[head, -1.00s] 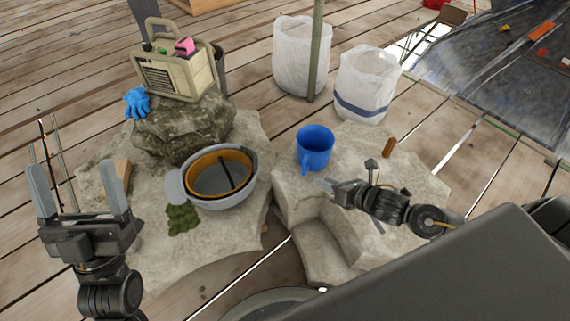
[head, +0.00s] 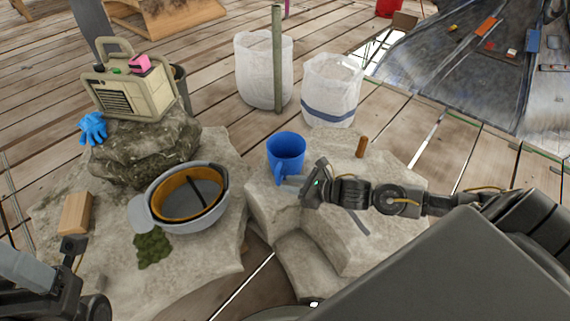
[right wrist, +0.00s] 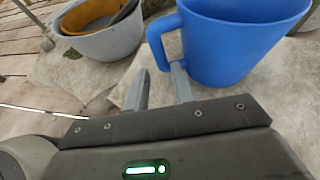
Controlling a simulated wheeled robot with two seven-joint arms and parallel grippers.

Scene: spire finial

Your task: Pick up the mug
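A blue mug (head: 287,152) stands upright on the pale stone block, its handle toward my right gripper. My right gripper (head: 291,183) is at the mug's near side, by the handle. In the right wrist view the mug (right wrist: 235,40) fills the upper right.
A grey hard hat (head: 185,207) lies upturned on the stone to the left. A radio (head: 128,90) and blue gloves (head: 92,128) sit on a rock. White sacks (head: 331,88) stand behind the mug. A small brown piece (head: 361,147) stands right of the mug.

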